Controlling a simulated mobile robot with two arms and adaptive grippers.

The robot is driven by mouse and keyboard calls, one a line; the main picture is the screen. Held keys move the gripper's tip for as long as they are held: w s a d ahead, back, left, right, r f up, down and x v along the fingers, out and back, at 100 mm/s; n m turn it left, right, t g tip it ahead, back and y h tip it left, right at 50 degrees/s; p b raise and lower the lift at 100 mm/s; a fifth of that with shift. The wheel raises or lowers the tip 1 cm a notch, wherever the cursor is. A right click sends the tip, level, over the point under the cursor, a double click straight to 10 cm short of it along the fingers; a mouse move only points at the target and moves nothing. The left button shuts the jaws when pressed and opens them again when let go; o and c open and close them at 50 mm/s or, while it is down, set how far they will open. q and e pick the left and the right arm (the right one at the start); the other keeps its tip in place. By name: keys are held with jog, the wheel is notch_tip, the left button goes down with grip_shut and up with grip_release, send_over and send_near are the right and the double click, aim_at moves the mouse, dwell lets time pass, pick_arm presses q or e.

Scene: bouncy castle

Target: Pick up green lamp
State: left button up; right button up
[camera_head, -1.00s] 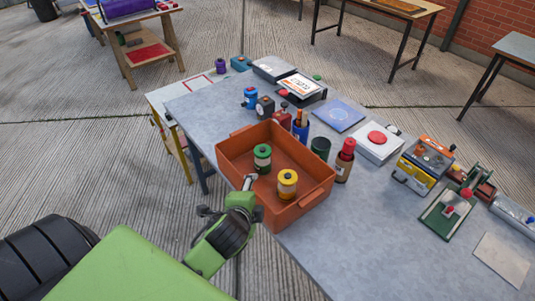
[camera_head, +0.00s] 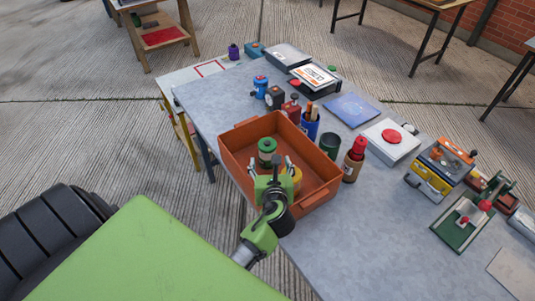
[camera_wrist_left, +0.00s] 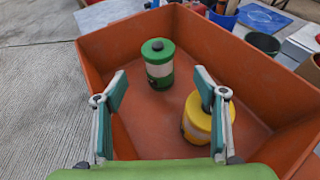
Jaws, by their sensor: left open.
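The green lamp (camera_head: 267,150) is a small cylinder with a green top and base and a pale middle band. It stands upright in the orange crate (camera_head: 320,197); it also shows in the left wrist view (camera_wrist_left: 158,62). A yellow lamp (camera_wrist_left: 198,117) stands upright to its right and nearer, partly hidden behind my gripper in the head view. My left gripper (camera_head: 271,168) is at the crate's near side, in front of the green lamp. In the left wrist view its fingers (camera_wrist_left: 160,82) are spread and empty, with the green lamp ahead between them. My right gripper is out of view.
The crate's walls surround both lamps. On the grey table (camera_head: 375,235) a red-capped bottle (camera_head: 354,158), a dark green cup (camera_head: 329,144) and a blue pen holder (camera_head: 310,124) stand close behind the crate. The table's front right is mostly clear.

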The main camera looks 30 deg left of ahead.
aim_at(268, 149)
pick_arm(q)
jog(key=x, duration=0.5)
jog(key=shift+w+a+f, duration=0.15)
jog(key=shift+w+a, duration=0.05)
jog(key=shift+w, duration=0.05)
jog(key=shift+w+a+f, duration=0.1)
jog(key=shift+w+a, duration=0.1)
jog(key=shift+w, duration=0.1)
jog(key=shift+w+a, duration=0.15)
jog(key=shift+a, duration=0.05)
jog(key=p+x, duration=0.1)
jog(key=x, duration=0.3)
jog(key=shift+w+a, duration=0.3)
jog(key=shift+a, duration=0.05)
jog(key=c, duration=1.5)
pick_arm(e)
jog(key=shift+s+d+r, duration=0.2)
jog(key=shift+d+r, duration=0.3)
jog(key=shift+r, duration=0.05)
